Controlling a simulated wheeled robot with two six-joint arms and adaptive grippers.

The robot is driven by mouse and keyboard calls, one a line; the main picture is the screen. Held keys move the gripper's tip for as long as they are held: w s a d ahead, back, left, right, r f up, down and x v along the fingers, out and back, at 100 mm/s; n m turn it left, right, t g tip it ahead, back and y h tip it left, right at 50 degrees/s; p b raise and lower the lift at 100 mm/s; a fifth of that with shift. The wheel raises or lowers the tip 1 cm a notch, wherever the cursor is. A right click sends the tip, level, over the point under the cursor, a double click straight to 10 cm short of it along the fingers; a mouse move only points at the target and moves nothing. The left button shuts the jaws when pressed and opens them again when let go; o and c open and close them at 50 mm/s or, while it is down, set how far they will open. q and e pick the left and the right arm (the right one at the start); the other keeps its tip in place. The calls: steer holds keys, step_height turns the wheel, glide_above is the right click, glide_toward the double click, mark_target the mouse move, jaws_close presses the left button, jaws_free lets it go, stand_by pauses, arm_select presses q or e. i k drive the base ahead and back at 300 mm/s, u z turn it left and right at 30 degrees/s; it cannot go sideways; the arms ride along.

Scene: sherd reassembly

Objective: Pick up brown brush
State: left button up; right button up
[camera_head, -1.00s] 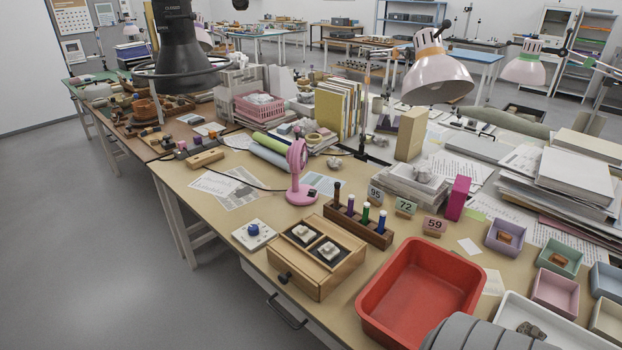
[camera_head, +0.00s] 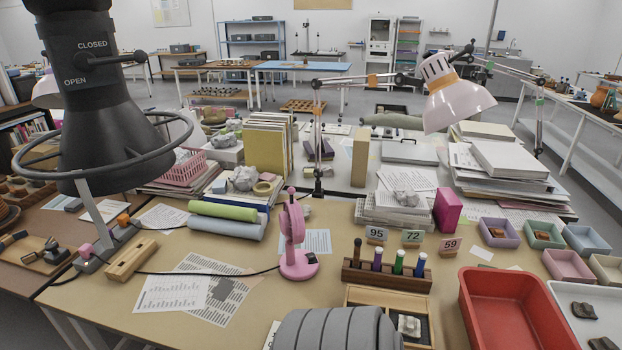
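The brown brush (camera_head: 363,246) stands upright at the left end of a dark wooden holder (camera_head: 388,278) on the table. Purple (camera_head: 377,258), green (camera_head: 398,261) and blue (camera_head: 420,264) brushes stand in the same holder, to its right. Only the upper part of the brown brush shows; its lower end is hidden in the holder. Neither gripper is in view. A grey ribbed part that seems to be my own arm shows at the bottom edge, in front of the holder.
A pink fan (camera_head: 297,240) stands left of the holder. Number cards, such as 95 (camera_head: 376,234), stand behind it. A wooden box (camera_head: 358,296) lies in front, partly hidden. A red tray (camera_head: 515,310) lies to the right. Papers (camera_head: 190,290) lie at left.

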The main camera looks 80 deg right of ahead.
mark_target(358, 242)
steer(key=i, duration=0.45)
steer(key=z, duration=3.55)
